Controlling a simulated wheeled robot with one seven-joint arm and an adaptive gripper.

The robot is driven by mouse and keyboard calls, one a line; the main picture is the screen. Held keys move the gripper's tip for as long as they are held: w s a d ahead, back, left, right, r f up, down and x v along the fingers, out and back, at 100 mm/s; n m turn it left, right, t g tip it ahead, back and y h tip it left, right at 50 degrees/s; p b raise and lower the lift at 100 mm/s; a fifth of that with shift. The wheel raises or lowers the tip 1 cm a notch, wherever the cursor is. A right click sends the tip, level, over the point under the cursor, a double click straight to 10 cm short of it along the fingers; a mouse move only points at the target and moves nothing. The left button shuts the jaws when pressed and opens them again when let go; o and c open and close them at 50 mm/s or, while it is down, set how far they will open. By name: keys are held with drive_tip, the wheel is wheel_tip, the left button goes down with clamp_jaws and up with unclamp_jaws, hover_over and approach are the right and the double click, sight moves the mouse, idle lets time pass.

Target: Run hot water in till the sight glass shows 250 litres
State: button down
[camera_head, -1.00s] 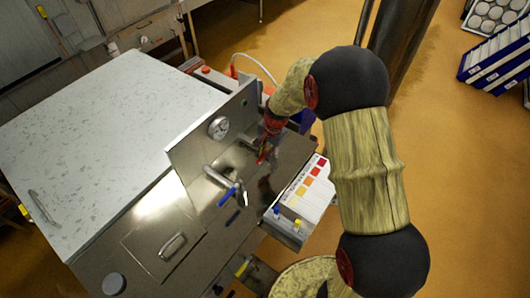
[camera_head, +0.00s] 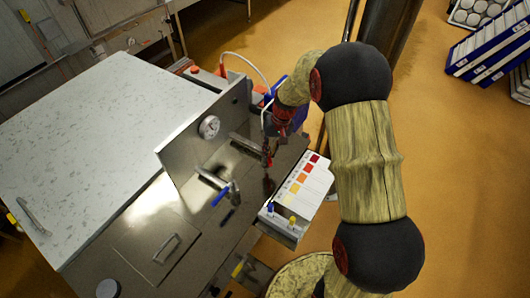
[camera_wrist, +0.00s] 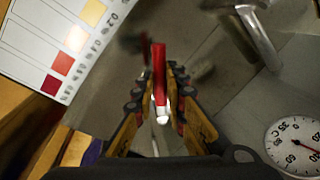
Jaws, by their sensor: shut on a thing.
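The red tap lever (camera_wrist: 159,75) stands between my gripper's fingers in the wrist view. My gripper (camera_wrist: 157,100) is shut on it. In the head view, my gripper (camera_head: 272,138) is at the hot tap (camera_head: 247,145) on the steel panel (camera_head: 190,145), partly hidden by my arm. A second tap with a blue lever (camera_head: 222,194) is nearer the front. A round dial (camera_head: 209,127) sits on the panel; the wrist view shows its face (camera_wrist: 296,146) marked in °C. I cannot make out a sight glass or a water level.
A pale speckled lid (camera_head: 85,130) covers the vat on the left. A colour chart (camera_head: 305,182) stands right of the taps, above a small tray with blue and yellow pegs. Blue crates (camera_head: 490,50) stand at the far right. The orange floor there is otherwise open.

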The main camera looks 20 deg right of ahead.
drive_tip(key=shift+w+d+n+g+p, duration=0.2)
drive_tip(key=shift+d+n, duration=0.5)
drive_tip(key=shift+n, duration=0.55)
drive_tip(key=shift+w+d+n+g+p, duration=0.2)
drive_tip(key=shift+d+n, duration=0.5)
drive_tip(key=shift+n, duration=0.5)
drive_tip(key=shift+w+d+n+g+p, duration=0.1)
drive_tip(key=shift+d+n+g, duration=0.2)
drive_tip(key=shift+d+n, duration=0.7)
drive_tip(key=shift+a+n, duration=0.25)
drive_tip(key=shift+n, duration=0.1)
drive_tip(key=c, duration=1.8)
unclamp_jaws()
drive_tip(key=v, duration=1.2)
drive_tip(key=shift+a, duration=0.1)
